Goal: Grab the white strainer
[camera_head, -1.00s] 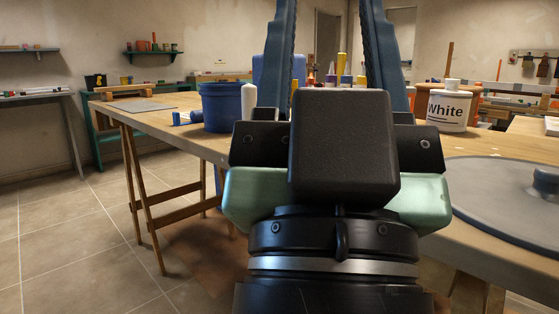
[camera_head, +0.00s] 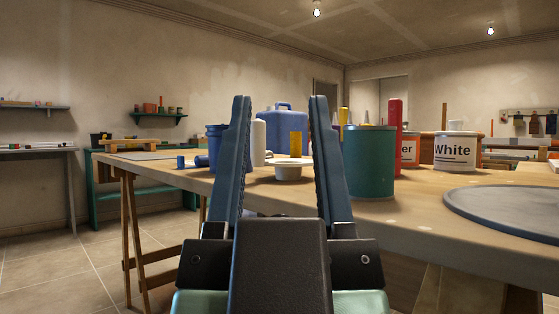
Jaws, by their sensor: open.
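A small white shallow dish-like piece (camera_head: 293,173), which looks like the white strainer, sits on the wooden table. It shows in the gap between the two fingers of my gripper (camera_head: 279,99). My gripper is open and empty, with its long blue-grey fingers pointing up and forward at the table's near side. The strainer appears beyond the fingers and apart from them. Its rim and a small base show; its inside cannot be seen.
A green tin (camera_head: 369,162) stands just right of the right finger. A white bottle (camera_head: 258,142) and blue bucket (camera_head: 215,144) are near the left finger. A yellow block (camera_head: 295,144), blue jerrycan (camera_head: 288,124), red tube (camera_head: 395,135), white-labelled tin (camera_head: 457,150) and grey disc (camera_head: 515,209) share the table (camera_head: 420,206).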

